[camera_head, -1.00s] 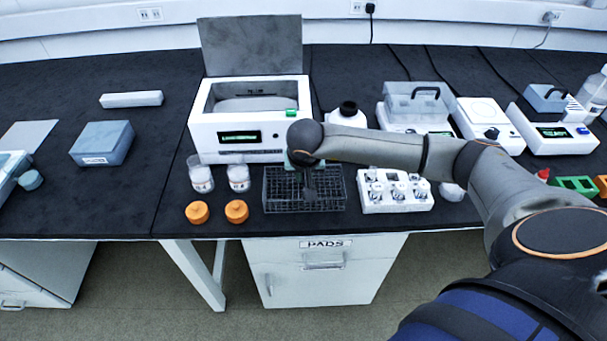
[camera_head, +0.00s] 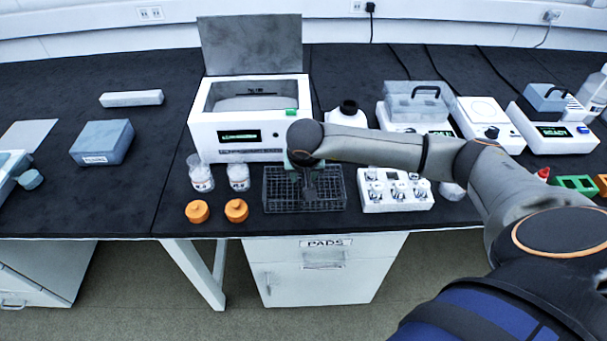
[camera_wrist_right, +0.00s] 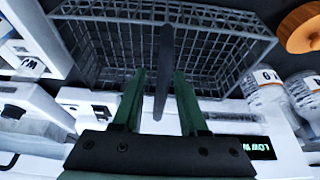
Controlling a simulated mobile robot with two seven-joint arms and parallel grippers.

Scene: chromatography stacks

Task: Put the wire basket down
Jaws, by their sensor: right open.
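The dark wire basket (camera_head: 280,203) stands on the black bench in front of the white instrument with the raised lid, and looks level. It also shows in the right wrist view (camera_wrist_right: 95,52), with its upright grey handle (camera_wrist_right: 164,62) in the middle. My right gripper (camera_wrist_right: 159,76) is open, its green fingers on either side of the handle with gaps showing. In the head view my right gripper (camera_head: 304,170) is over the basket, mostly hidden by my wrist. My left gripper is in neither view.
Two clear jars (camera_head: 201,177) and two orange caps (camera_head: 236,210) stand left of the basket. A white tray of small cups (camera_head: 396,205) is close on its right. The white instrument (camera_head: 250,150) is just behind. The bench edge lies just in front.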

